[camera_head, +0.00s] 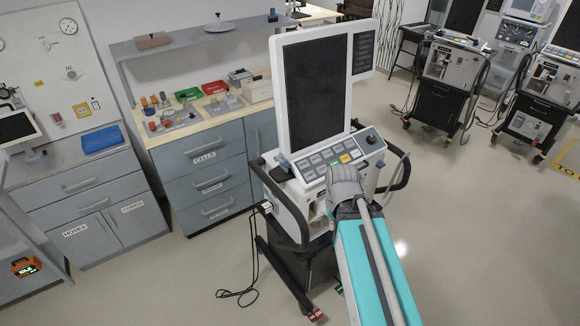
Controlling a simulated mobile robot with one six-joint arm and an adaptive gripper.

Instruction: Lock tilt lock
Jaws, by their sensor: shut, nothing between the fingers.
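A ventilator (290,206) on a wheeled cart stands in the middle of the view. Its large dark screen (315,90) rises above a sloped control panel (325,160) with several grey buttons, a yellow one and a dark knob (372,139). A small blue-grey part (284,166) sits at the panel's left end, below the screen; I cannot tell whether it is the tilt lock. My grey gripper (345,176) is shut and empty, in front of the panel's lower edge. It hides part of the ventilator's front, and I cannot tell whether it touches it.
Black side handles (404,172) flank the ventilator. A cable (240,293) lies on the floor at its left, near red-tipped casters (316,314). A drawer workbench (205,170) stands behind left. More ventilators (440,85) stand back right. The right floor is open.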

